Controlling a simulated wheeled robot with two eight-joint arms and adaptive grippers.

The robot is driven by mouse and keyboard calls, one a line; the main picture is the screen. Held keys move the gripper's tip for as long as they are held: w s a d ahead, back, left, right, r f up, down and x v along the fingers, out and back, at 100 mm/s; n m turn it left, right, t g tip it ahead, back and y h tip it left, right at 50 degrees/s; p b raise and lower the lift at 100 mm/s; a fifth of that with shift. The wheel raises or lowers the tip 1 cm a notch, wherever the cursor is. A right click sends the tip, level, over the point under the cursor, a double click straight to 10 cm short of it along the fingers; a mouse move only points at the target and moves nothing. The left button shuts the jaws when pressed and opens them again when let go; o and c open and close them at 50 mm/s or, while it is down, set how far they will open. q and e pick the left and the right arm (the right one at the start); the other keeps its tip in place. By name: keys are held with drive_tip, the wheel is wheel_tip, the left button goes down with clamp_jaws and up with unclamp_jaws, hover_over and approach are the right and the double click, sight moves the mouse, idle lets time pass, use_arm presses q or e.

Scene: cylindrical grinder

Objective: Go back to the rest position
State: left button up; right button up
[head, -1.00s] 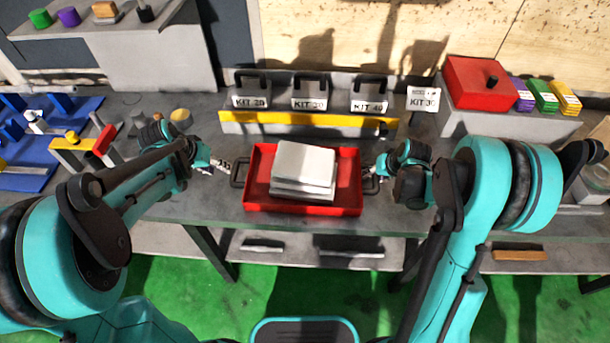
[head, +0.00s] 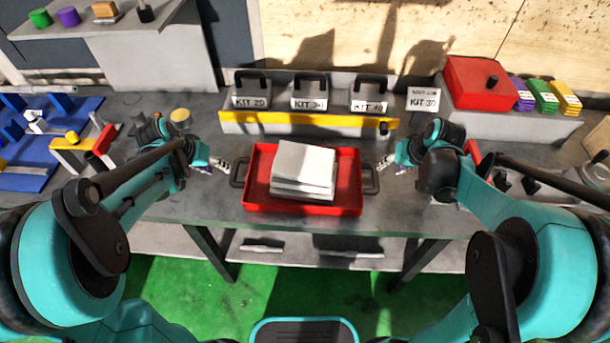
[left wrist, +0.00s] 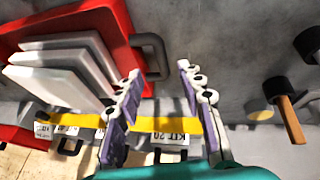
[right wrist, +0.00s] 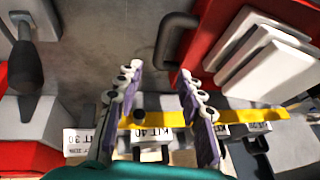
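A red tray (head: 255,196) with dark side handles lies on the grey workbench (head: 195,205). A stack of white blocks (head: 304,165) lies in it. My left gripper (head: 224,167) is just left of the tray's left handle, apart from it. In the left wrist view its fingers (left wrist: 158,80) are spread and empty, with the handle (left wrist: 152,55) just beyond them. My right gripper (head: 382,164) is just right of the right handle. In the right wrist view its fingers (right wrist: 158,80) are spread and empty, beside the handle (right wrist: 172,42).
Behind the tray stands a yellow-edged rack (head: 310,122) with KIT-labelled plates. A red box (head: 480,83) and coloured blocks stand at the back right. Blue fixtures (head: 30,150) lie at the left.

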idle(0.4)
